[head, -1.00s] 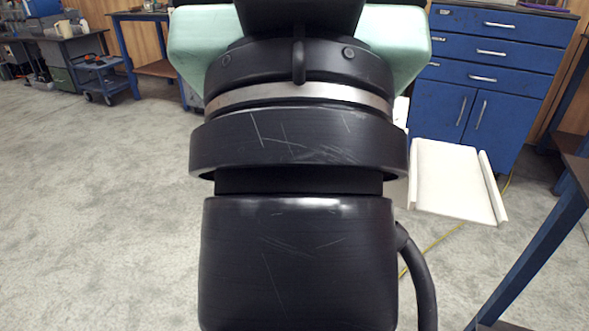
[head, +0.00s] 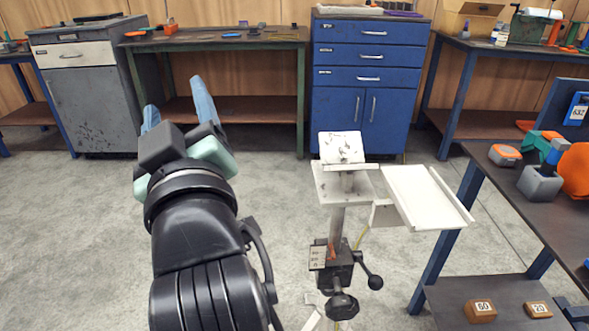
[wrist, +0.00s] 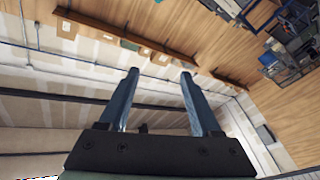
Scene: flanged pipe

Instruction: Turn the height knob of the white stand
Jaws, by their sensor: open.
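The white stand (head: 337,222) is upright on the floor right of my arm, with a plate and a tilted block on top. A dark clamp block (head: 345,268) sits around its post. A black lever with a ball end (head: 375,282) sticks out to its right, and a black knob (head: 341,306) shows below it. I cannot tell for sure which is the height knob. My gripper (head: 174,95) is open and empty, left of the stand and apart from it, fingers pointing up and away. In the wrist view its blue fingers (wrist: 160,73) are spread, with only wall behind.
A white tray (head: 425,197) juts from the stand's right side. A dark workbench (head: 510,185) with tools stands at the right. A blue cabinet (head: 369,85) and benches line the back wall. Grey floor is free in front of them.

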